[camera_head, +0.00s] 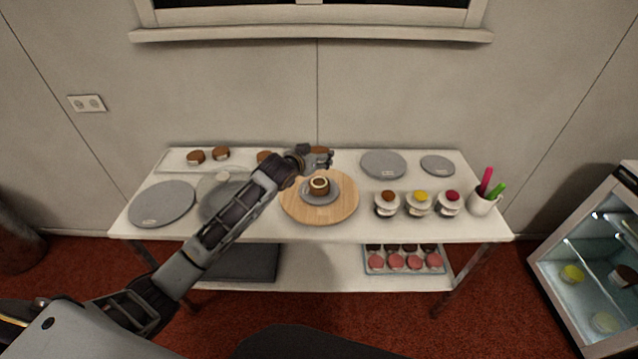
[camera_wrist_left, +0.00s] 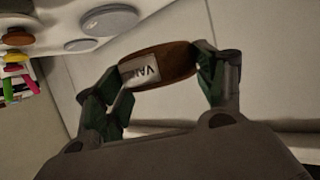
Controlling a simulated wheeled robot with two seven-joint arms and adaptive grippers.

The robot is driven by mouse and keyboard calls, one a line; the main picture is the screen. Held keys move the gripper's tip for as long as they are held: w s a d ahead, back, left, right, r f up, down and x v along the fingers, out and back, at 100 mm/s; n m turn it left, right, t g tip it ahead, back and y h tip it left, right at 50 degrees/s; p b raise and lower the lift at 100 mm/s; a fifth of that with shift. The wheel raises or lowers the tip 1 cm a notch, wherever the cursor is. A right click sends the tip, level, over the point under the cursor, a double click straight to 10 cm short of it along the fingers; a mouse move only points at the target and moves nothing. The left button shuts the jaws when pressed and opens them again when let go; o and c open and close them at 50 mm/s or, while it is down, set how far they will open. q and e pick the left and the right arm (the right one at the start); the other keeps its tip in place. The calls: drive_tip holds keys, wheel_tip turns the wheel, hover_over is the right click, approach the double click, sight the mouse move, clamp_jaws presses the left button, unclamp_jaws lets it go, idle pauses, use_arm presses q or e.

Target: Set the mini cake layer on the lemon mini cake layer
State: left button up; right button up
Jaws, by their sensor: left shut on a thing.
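My left gripper (camera_head: 318,158) is shut on a mini cake layer, above and behind the wooden turntable. In the left wrist view the gripper's green-padded fingers (camera_wrist_left: 158,82) grip the brown layer (camera_wrist_left: 182,60) from both sides. It carries a white label reading "VAN", partly covered by a finger. A small brown cake layer with a pale ring on top (camera_head: 319,187) sits on a grey plate (camera_head: 335,193) on the wooden turntable (camera_head: 320,212). I cannot read a flavour label on it. The held layer is apart from it. My right gripper is not in view.
More brown layers (camera_head: 221,153) lie on a white tray (camera_head: 178,162) at the back left, partly behind my arm. Grey discs (camera_head: 161,204) flank the turntable. Small topped stands (camera_head: 419,199) and a cup of coloured tools (camera_head: 481,205) stand right on the white table (camera_head: 350,234).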

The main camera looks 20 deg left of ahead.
use_arm(q)
hover_over(317, 186)
drive_tip(key=shift+w+f, duration=0.1)
drive_tip(key=shift+f, duration=3)
drive_tip(key=shift+f, duration=0.1)
drive_tip(key=shift+f, duration=1.8)
drive_tip(key=shift+f, duration=0.1)
drive_tip(key=o, duration=1)
drive_tip(key=v, duration=1.2)
